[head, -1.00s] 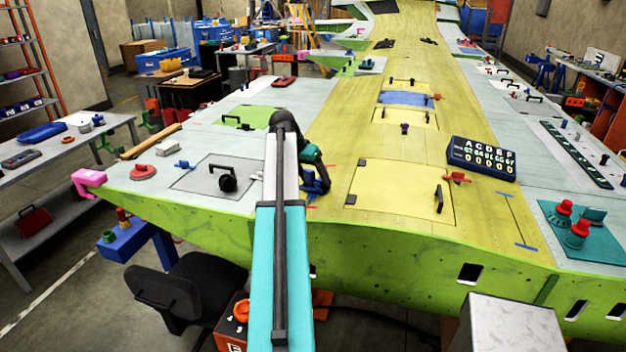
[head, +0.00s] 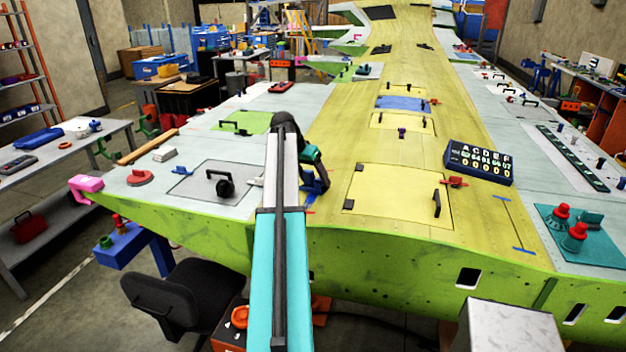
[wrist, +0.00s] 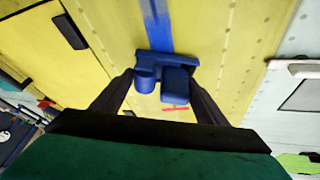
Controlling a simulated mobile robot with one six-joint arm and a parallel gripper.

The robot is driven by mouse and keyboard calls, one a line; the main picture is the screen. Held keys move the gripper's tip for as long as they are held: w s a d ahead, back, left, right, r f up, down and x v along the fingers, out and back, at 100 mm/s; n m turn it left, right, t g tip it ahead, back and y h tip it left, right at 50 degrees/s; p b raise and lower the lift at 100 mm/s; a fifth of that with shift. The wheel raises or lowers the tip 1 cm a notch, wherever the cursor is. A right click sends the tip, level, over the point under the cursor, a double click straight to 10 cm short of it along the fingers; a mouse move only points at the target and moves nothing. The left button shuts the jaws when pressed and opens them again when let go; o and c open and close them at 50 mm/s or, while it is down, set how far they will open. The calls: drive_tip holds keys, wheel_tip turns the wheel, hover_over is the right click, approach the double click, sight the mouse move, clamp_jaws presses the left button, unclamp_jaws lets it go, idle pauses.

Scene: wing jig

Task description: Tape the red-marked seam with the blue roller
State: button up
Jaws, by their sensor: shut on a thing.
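My gripper (wrist: 160,84) is shut on the blue roller (wrist: 176,84), which sits between its two dark fingers in the wrist view. The roller is over the yellow wing skin; whether it touches the skin I cannot tell. A blue tape strip (wrist: 156,25) runs away from the roller toward the top of the wrist view. A short red mark (wrist: 175,108) shows on the skin just below the roller in that view. In the head view the blue roller (head: 318,186) is partly hidden behind my arm, near the wing's front edge. The rest of the seam is hidden there.
A large yellow panel (head: 390,195) with a black handle lies right of the roller. A dark counter board (head: 480,160) and red-topped pieces on a teal mat (head: 555,250) are farther right.

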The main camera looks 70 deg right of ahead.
drive_tip(key=shift+d+f, duration=0.1)
drive_tip(key=shift+d, duration=1.2)
drive_tip(key=shift+d, duration=0.1)
drive_tip(key=shift+w+d+b, duration=0.15)
drive_tip(key=shift+d+b, duration=0.15)
drive_tip(key=shift+d, duration=1.3)
drive_tip(key=shift+d, duration=1.7)
drive_tip(key=shift+w+d+b, duration=0.15)
drive_tip(key=shift+d+b, duration=0.25)
drive_tip(key=shift+d, duration=1.35)
drive_tip(key=shift+a, duration=0.15)
drive_tip(key=shift+a, duration=1.6)
